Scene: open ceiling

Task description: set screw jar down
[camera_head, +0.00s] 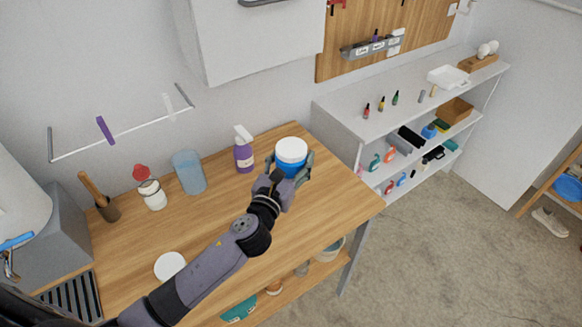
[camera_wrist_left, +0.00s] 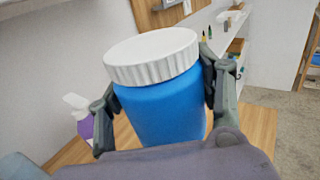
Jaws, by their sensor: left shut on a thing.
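The screw jar (camera_head: 290,155) is blue with a white ribbed lid. My left gripper (camera_head: 287,168) is shut on it near the right end of the wooden counter (camera_head: 322,209). In the left wrist view the jar (camera_wrist_left: 162,105) stands about upright between the two fingers of my left gripper (camera_wrist_left: 160,108), one on each side. The jar's underside is hidden by my gripper and palm, so I cannot tell whether it touches the counter. My right gripper is not in view.
A purple spray bottle (camera_head: 243,150) stands just left of the jar. A white plate (camera_head: 169,266) lies near the front. The counter's right end is clear.

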